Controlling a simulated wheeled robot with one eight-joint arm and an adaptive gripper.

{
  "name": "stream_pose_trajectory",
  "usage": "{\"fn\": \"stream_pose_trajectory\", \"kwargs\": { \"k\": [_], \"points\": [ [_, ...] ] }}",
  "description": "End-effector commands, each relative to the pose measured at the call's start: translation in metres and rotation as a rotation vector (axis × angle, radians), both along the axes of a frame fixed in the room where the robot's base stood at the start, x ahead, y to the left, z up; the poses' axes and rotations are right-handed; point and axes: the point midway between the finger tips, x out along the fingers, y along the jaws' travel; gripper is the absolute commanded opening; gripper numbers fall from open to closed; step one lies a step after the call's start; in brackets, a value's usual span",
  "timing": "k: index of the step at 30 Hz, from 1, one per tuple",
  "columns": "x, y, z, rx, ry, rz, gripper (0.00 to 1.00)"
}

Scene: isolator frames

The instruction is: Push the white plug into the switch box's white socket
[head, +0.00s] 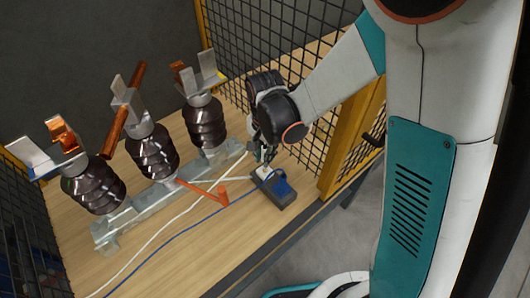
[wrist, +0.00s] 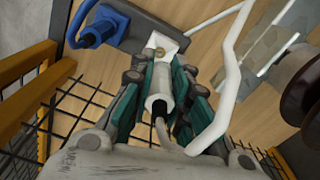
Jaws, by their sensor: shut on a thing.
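The white plug (wrist: 160,85) is held between the teal-padded fingers of my gripper (wrist: 162,92), its cable running back towards the wrist. The white socket (wrist: 165,44) is on the grey switch box (wrist: 126,38), just ahead of the plug's front end. Whether the plug touches or enters it, I cannot tell. In the head view the switch box (head: 284,200) lies near the table's front edge, with my gripper (head: 264,158) above its back left end. There the fingers mostly hide the plug.
A blue connector (wrist: 98,30) sits beside the white socket. White and blue cables (head: 165,238) cross the wooden table. Several brown insulators (head: 152,158) stand on a metal rail to the left, with an orange lever (head: 205,192). A mesh fence with a yellow post (head: 345,140) stands right.

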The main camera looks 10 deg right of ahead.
Motion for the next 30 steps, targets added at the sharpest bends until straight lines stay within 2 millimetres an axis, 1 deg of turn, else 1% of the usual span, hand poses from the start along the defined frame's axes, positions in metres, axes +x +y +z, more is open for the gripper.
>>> {"fn": "stream_pose_trajectory", "kwargs": {
  "k": [1, 3, 9, 30],
  "points": [
    [0.0, 0.0, -0.008, 0.0, 0.0, 0.0, 0.0],
    [0.0, 0.0, -0.015, 0.0, 0.0, 0.0, 0.0],
    [0.0, 0.0, -0.027, 0.0, 0.0, 0.0, 0.0],
    [0.0, 0.0, -0.029, 0.0, 0.0, 0.0, 0.0]
  ]
}}
